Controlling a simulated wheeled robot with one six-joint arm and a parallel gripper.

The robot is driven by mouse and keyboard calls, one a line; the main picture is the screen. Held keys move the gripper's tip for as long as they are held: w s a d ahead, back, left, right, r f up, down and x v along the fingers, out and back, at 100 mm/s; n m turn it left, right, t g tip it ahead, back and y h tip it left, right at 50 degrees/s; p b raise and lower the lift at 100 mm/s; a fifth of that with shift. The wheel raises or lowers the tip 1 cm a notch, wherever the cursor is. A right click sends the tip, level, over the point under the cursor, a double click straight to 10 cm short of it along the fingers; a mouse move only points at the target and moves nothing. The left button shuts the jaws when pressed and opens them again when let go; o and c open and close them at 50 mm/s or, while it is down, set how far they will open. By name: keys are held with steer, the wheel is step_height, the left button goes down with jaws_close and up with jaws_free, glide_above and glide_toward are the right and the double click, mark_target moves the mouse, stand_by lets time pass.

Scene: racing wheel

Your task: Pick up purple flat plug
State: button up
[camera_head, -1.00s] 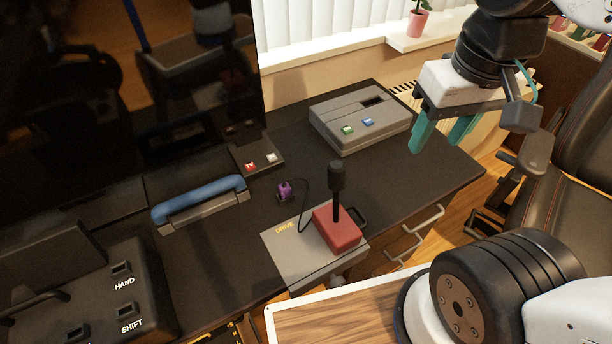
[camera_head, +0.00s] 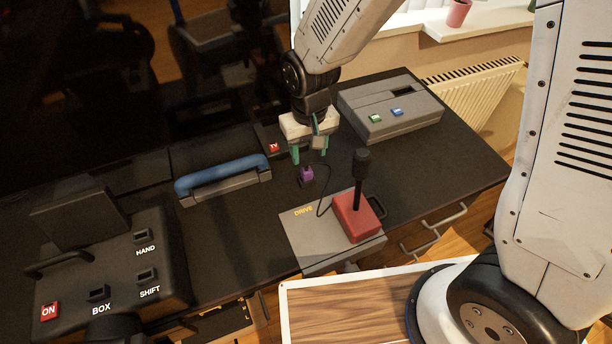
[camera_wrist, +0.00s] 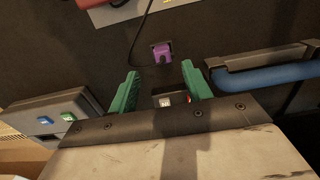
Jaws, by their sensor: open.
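The purple flat plug (camera_head: 306,174) sits on the dark desk, with a black cable running from it to the red joystick box. It also shows in the wrist view (camera_wrist: 161,52), beyond my fingertips and roughly centred between them. My gripper (camera_head: 309,157) is open and empty, with its green fingers pointing down just behind the plug in the head view. In the wrist view, my two green fingers (camera_wrist: 159,75) are spread apart and do not touch the plug.
The red joystick box (camera_head: 355,216) stands on the grey DRIVE plate, in front of the plug. A blue handle (camera_head: 222,174) lies to the left. A grey box (camera_head: 389,110) with green and blue buttons stands at the right. A TV button panel (camera_head: 273,147) is partly behind my gripper.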

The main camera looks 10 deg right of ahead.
mark_target(307, 170)
steer(key=f, duration=0.8)
steer(key=shift+w+a, duration=0.15)
steer(key=shift+a, duration=0.1)
steer(key=c, duration=1.1)
